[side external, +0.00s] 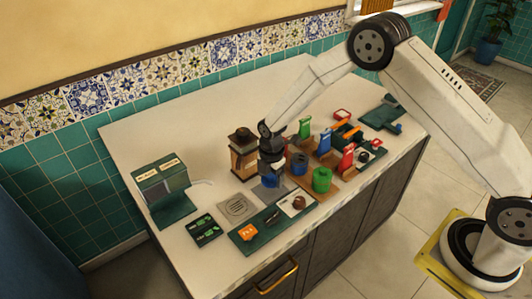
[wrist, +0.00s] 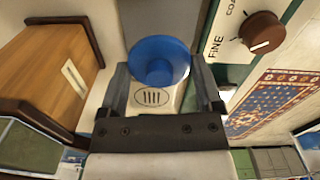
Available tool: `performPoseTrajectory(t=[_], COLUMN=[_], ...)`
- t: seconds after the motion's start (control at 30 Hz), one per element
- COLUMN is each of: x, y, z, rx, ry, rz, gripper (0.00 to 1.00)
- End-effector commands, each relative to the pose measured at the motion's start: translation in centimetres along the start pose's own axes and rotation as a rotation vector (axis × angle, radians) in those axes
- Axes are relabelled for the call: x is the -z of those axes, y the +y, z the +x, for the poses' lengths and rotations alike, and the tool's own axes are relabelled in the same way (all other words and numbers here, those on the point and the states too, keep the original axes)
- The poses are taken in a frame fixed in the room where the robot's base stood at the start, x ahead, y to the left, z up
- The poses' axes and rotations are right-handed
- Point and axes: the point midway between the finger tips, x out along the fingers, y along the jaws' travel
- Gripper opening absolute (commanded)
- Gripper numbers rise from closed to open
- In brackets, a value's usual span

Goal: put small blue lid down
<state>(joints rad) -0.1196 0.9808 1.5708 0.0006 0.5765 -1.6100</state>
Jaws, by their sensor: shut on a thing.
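The small blue lid (wrist: 158,55) is round, with a raised knob in its middle. It sits between the two fingers of my gripper (wrist: 160,80) in the wrist view, and the gripper is shut on it. In the side external view my gripper (side external: 271,170) points down over the counter, with a blue patch (side external: 270,183) under it. I cannot tell there whether the lid touches what is below. A blue canister (side external: 299,164) stands just to the right of the gripper. A pale plate with a striped oval mark (wrist: 152,97) shows below the lid in the wrist view.
A wooden box (side external: 243,155) stands close left of my gripper. A green canister (side external: 321,181) is at the right front. A panel with a brown dial (wrist: 262,32) is beside the right finger. A teal machine (side external: 163,187) stands at far left. The counter's back left (side external: 170,135) is clear.

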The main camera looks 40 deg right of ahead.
Motion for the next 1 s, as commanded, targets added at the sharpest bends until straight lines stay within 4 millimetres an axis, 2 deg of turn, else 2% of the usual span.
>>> performPoseTrajectory(t=[0.3, 0.83, 0.87, 0.9, 1.0], x=[0.0, 0.0, 0.0, 0.0, 0.0], y=[0.1, 0.2, 0.2, 0.2, 0.2], z=[3.0, 3.6, 3.6, 3.6, 3.5], rx=[0.001, -0.001, -0.002, -0.002, -0.002], ry=[0.002, 0.002, 0.002, 0.002, 0.002], rz=[0.0, -0.001, -0.001, -0.001, -0.001], gripper=[0.28, 0.28, 0.93, 1.0, 1.0])
